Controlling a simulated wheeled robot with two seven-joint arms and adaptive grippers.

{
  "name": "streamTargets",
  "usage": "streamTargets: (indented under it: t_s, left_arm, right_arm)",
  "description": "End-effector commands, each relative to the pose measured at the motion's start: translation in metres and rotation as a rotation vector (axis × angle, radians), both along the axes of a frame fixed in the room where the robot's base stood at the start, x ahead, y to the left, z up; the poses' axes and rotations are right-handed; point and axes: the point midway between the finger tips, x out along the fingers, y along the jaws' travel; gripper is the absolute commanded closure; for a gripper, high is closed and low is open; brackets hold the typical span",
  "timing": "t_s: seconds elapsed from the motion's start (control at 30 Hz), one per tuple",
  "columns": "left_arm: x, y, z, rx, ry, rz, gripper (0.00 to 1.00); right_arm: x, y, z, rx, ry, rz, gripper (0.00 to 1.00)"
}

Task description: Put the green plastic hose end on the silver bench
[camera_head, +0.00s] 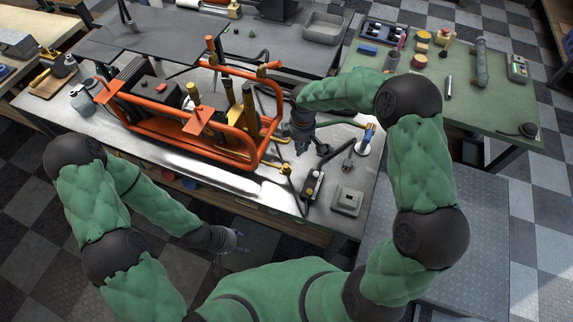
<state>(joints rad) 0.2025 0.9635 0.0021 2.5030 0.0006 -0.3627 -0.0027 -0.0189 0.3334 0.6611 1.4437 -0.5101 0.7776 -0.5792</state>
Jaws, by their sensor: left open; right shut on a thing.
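The silver bench (222,172) crosses the middle of the view and carries an orange-framed machine (190,128). My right gripper (301,146) is low over the bench, just right of the machine's frame. It is shut on what looks like the green plastic hose end, which is mostly hidden by the fingers. A thin green hose (343,122) arcs from beside this gripper toward the right side of the bench. I cannot tell whether the held end touches the bench top. My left gripper (238,241) is open and empty, in front of the bench's front edge and over the floor.
A green-topped table (480,105) with tools is at right. The bench's front strip is mostly clear.

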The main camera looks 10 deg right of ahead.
Motion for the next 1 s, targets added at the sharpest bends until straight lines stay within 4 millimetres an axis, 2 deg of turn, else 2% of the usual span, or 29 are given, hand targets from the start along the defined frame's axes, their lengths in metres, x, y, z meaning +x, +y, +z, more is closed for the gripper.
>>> streamTargets:
  t_s: [0.03,0.1,0.3,0.43,0.53,0.73,1.0]
  left_arm:
    - [0.000,0.000,-0.007,0.000,0.000,0.000,0.46]
    - [0.000,0.000,-0.013,0.000,0.001,0.000,0.46]
    - [0.000,0.000,-0.028,0.000,0.001,0.000,0.46]
    - [-0.001,0.000,-0.035,0.000,0.001,0.000,0.46]
    - [-0.001,0.000,-0.037,0.000,0.001,0.000,0.46]
    - [-0.001,0.000,-0.040,0.000,0.001,0.000,0.46]
    - [-0.001,0.000,-0.055,0.000,0.001,0.000,0.46]
  right_arm:
    - [-0.001,0.000,-0.017,0.000,0.005,0.000,1.00]
    - [-0.001,0.000,-0.034,0.001,0.004,-0.001,1.00]
    - [-0.001,0.000,-0.080,0.000,0.005,-0.001,1.00]
    - [0.000,0.000,-0.101,0.000,0.002,-0.003,1.00]
    - [0.000,0.000,-0.111,0.000,0.001,-0.003,1.00]
    - [-0.004,0.003,-0.114,0.000,0.000,0.000,1.00]
    - [-0.036,0.024,-0.118,0.001,0.001,-0.001,1.00]
